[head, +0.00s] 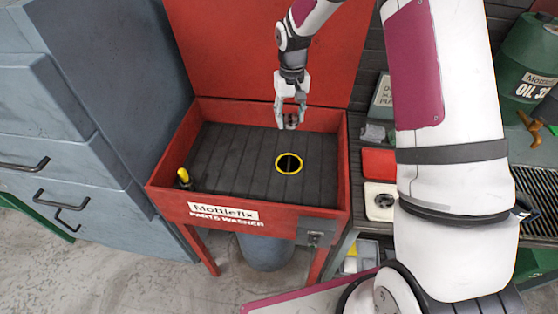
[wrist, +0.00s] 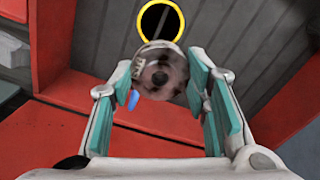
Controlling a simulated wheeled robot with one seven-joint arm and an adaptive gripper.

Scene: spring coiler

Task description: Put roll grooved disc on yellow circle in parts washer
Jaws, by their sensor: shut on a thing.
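The roll grooved disc (wrist: 160,74) is a small round metal piece with a dark hole in its middle. My gripper (head: 291,116) is shut on it and holds it inside the parts washer, over the back part of the basin. In the wrist view the disc sits between the two teal-padded fingers of my gripper (wrist: 162,90). The yellow circle (head: 277,168) rings a dark hole in the slatted floor of the red parts washer (head: 176,208). In the head view the disc is behind the circle. The circle also shows in the wrist view (wrist: 181,22), partly covered by the disc.
A yellow-tipped brush or nozzle (head: 183,175) stands at the washer's front left corner. The red lid (head: 250,50) stands open behind. Grey drawers (head: 60,130) are to the left. A bench with a red box (head: 379,162) is to the right. The slatted floor is otherwise clear.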

